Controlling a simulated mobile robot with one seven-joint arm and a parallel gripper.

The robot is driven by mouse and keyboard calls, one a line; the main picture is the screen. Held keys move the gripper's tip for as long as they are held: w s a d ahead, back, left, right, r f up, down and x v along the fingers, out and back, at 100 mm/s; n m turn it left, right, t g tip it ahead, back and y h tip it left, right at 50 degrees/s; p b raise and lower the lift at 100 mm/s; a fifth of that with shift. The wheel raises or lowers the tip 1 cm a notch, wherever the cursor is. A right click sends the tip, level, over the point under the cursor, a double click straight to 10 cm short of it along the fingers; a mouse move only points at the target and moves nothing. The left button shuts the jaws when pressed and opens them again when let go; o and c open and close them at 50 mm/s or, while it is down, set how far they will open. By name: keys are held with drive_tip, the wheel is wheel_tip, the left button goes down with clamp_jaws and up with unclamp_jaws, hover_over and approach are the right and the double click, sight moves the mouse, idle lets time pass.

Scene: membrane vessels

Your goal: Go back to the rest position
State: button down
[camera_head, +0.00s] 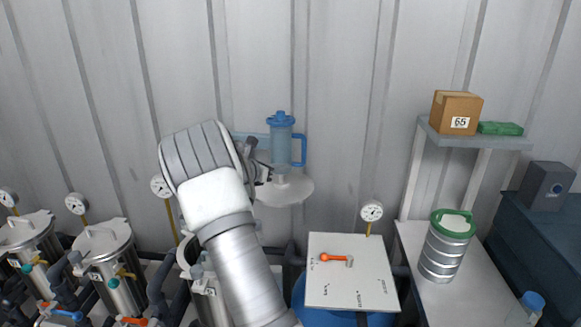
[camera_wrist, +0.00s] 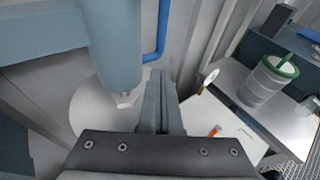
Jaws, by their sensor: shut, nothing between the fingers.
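My gripper (camera_wrist: 158,100) is shut and empty, its fingers together in the wrist view. In the head view my arm rises from the bottom, and the gripper (camera_head: 262,173) shows small and partly hidden behind my wrist. It is beside the translucent blue housing (camera_head: 281,146) with a blue cap and side handle, just left of its lower part. In the wrist view the housing (camera_wrist: 112,45) stands close, left of the fingers. I cannot tell whether they touch. A round white dish (camera_head: 287,191) is below the housing.
Steel vessels (camera_head: 105,250) with gauges stand at left. Farther right are a green-rimmed steel canister (camera_head: 444,255), a shelf (camera_head: 470,140) with a cardboard box (camera_head: 455,112), and a dark blue cabinet (camera_head: 540,240).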

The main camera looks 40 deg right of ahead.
drive_tip(key=w+v, duration=0.1)
drive_tip(key=v, duration=0.6)
drive_tip(key=shift+s+a+r, duration=0.15)
drive_tip(key=shift+s+a, duration=0.3)
drive_tip(key=shift+s, duration=0.05)
